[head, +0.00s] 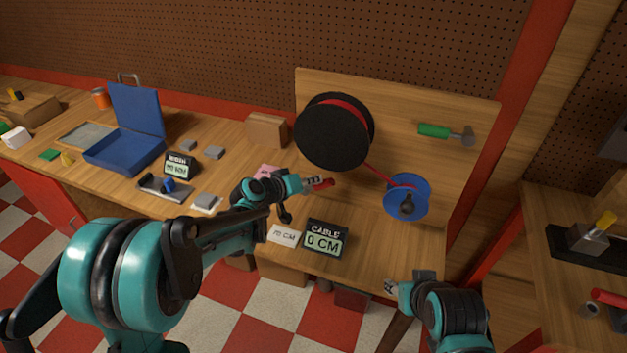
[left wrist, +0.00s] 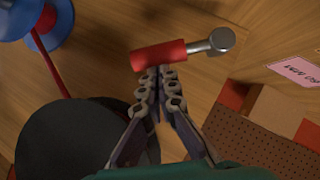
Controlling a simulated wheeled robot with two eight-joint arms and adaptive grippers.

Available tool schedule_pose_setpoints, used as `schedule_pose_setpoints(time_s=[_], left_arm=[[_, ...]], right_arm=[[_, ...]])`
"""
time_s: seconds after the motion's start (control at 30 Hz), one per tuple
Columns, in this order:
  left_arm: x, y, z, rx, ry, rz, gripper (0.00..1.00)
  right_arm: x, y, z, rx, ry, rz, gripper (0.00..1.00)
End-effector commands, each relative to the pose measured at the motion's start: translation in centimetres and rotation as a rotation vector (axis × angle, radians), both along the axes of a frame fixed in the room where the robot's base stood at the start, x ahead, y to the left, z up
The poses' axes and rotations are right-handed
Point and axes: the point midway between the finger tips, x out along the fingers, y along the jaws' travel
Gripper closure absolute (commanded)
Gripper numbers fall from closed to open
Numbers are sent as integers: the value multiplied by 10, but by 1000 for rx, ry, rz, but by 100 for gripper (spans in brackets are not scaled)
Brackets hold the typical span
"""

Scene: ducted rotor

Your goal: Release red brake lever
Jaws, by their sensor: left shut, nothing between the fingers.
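The red brake lever (head: 323,185) sticks out low on the wooden board, below the black spool. In the left wrist view the lever's red grip (left wrist: 158,55) lies across the picture with its grey metal end (left wrist: 212,43) to the right. My left gripper (head: 312,182) is at the lever. Its fingers (left wrist: 158,76) are shut and empty, with the tips at the edge of the red grip. I cannot tell whether they touch it. My right gripper (head: 391,287) is low at the table's front edge, and its finger state is unclear.
A black spool (head: 322,128) and a blue reel (head: 407,197) are joined by red cable. A green-handled lever (head: 435,131) is at the board's upper right. A cable display (head: 324,239) reads 0 CM beside a white card (head: 284,236). A blue case (head: 125,150) stands open at left.

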Motion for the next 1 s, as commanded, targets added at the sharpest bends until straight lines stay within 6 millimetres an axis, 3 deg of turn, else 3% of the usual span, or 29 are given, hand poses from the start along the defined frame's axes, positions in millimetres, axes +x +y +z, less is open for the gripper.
schedule_pose_setpoints(time_s=[0.57,1.0], left_arm=[[-3,-10,-5,111,-36,-2,100],[-10,-30,-23,396,-131,-4,100]], right_arm=[[0,0,3,0,0,0,60],[0,0,1,0,0,0,60]])
